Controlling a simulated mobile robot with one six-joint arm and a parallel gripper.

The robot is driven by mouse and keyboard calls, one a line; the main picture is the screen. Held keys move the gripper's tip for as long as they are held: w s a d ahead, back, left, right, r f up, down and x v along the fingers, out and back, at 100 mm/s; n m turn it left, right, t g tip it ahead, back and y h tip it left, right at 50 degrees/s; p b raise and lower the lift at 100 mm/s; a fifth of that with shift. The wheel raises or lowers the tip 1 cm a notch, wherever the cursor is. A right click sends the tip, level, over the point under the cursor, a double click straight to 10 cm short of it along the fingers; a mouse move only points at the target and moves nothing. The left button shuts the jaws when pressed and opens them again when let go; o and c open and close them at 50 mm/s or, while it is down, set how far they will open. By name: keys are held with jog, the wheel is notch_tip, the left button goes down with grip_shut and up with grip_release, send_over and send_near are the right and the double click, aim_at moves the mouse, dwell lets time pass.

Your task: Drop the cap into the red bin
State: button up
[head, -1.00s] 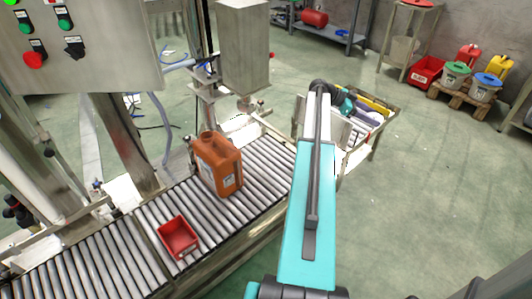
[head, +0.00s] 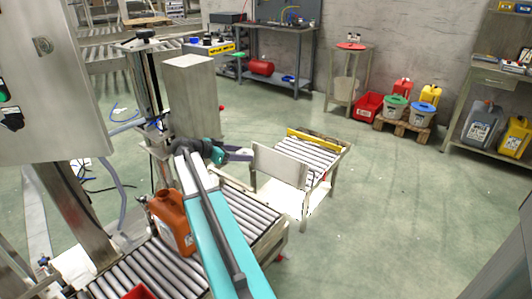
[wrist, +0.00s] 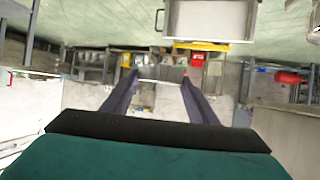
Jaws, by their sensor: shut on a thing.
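My gripper (head: 240,153) reaches out past the end of the roller conveyor in the head view, left of the small roller table. In the wrist view its two dark fingers (wrist: 160,75) stand apart with their tips angled inward. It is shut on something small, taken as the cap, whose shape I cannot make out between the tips. A smaller red tray (head: 138,292) on the conveyor is cut off by the bottom edge.
An orange jerrycan (head: 172,222) stands on the roller conveyor (head: 250,215) beside my arm. The small roller table (head: 305,150) with a yellow bar is to the right of my gripper. Several buckets and cans stand on a pallet (head: 403,124).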

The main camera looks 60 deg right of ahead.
jog(key=w+a+r+n+t, duration=0.1)
jog(key=w+a+n+t, duration=0.25)
jog(key=a, duration=0.95)
jog(key=w+a+r+n+t, duration=0.25)
jog(key=w+a, duration=0.25)
jog(key=a, duration=0.8)
jog(key=w+a+r+n+t, duration=0.1)
jog(key=w+a+n+t, duration=0.2)
jog(key=a, duration=1.1)
jog(key=a+r+n+t+y, duration=0.1)
jog(key=a+n+t+y, duration=0.1)
jog(key=a, duration=1.3)
jog(key=shift+s+n+t, duration=0.3)
jog(key=shift+s+t, duration=0.05)
jog(key=shift+t, duration=0.25)
jog(key=shift+s, duration=0.15)
